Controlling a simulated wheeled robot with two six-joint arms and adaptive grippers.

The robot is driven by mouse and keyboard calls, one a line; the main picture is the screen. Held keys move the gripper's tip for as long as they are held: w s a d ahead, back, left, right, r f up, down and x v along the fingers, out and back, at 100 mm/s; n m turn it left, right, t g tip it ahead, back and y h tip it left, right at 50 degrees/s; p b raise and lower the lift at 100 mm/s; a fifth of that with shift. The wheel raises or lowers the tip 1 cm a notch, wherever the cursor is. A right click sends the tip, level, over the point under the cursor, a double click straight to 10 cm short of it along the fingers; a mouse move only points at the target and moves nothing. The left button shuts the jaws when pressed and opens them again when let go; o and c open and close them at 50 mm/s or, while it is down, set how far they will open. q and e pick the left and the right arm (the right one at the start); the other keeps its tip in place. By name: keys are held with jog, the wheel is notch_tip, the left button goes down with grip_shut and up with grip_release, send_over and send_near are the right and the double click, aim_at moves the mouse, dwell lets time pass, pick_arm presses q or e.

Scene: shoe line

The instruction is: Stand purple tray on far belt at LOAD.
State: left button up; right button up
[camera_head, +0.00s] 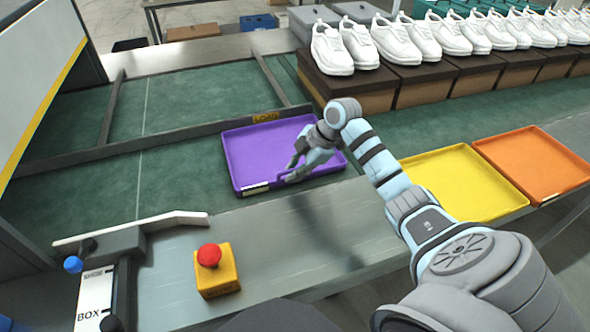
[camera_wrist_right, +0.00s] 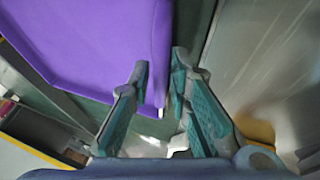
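The purple tray (camera_head: 262,150) lies across the near green belt, its near long rim close to the steel front ledge. It looks empty. A yellow LOAD label (camera_head: 265,117) is on the rail just behind it. The far belt (camera_head: 180,97) is bare behind the rail. My left gripper is not in view.
White shoes (camera_head: 333,50) stand on brown boxes (camera_head: 350,93) at the back right. A yellow tray (camera_head: 460,183) and an orange tray (camera_head: 535,162) lie at right. A red-topped stop button (camera_head: 210,256) and a BOX-labelled device (camera_head: 100,300) stand at front left.

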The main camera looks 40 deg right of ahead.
jog(key=shift+o, duration=0.3)
jog(key=shift+r, duration=0.15)
jog(key=p+v, duration=0.2)
jog(key=v, duration=1)
jog(key=shift+p, duration=0.3)
